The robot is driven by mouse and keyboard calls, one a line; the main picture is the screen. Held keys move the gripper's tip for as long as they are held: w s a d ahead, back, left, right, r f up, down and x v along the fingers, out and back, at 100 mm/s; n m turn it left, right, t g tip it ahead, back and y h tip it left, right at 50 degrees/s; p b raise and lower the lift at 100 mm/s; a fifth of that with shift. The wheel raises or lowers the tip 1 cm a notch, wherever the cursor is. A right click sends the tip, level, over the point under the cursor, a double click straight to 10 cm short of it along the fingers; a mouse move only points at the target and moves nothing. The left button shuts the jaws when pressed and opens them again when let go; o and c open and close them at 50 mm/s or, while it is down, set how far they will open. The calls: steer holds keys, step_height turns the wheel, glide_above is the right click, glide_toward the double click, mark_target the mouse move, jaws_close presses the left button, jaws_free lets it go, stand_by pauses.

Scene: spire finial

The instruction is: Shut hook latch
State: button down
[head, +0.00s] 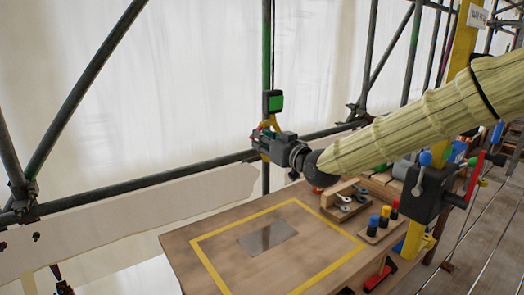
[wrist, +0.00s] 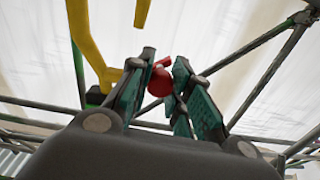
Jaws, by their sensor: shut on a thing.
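My gripper (wrist: 160,85) is shut on a small red knob (wrist: 160,77), which shows between its green-padded fingers in the wrist view. A curved yellow piece (wrist: 88,40), perhaps part of the hook latch, stands left of the fingers, and a second yellow end (wrist: 142,12) shows at the top. In the head view my gripper (head: 262,138) is at the green upright pole (head: 266,50), just below a dark box with a green face (head: 273,103). Yellow and red bits show beside the fingers. The latch's catch cannot be made out.
A wooden table (head: 200,240) with a yellow outline and a grey plate (head: 267,238) lies below. A wooden rack with wrenches (head: 345,200) and several coloured pegs (head: 384,215) stand at its right. Dark scaffold tubes (head: 90,80) cross in front of white sheeting.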

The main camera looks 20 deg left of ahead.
steer(key=n+b, duration=0.1)
steer(key=f+n+b, duration=0.1)
steer(key=n+b, duration=0.1)
steer(key=shift+w+d+f+n+b, duration=0.15)
steer(key=shift+w+d+n+b, duration=0.15)
steer(key=shift+w+n+b, duration=0.1)
steer(key=shift+w+d+n+b, duration=0.2)
steer(key=shift+w+n+b, duration=0.05)
steer(key=shift+n+b, duration=0.7)
steer(key=shift+w+d+n+b, duration=0.25)
steer(key=shift+n+b, duration=0.45)
steer(key=shift+n, duration=0.35)
steer(key=shift+w+d+n+b, duration=0.15)
steer(key=shift+w+n+b, duration=0.1)
steer(key=shift+n+b, duration=0.7)
steer(key=c, duration=1.3)
jaws_free()
steer(key=shift+o, duration=0.2)
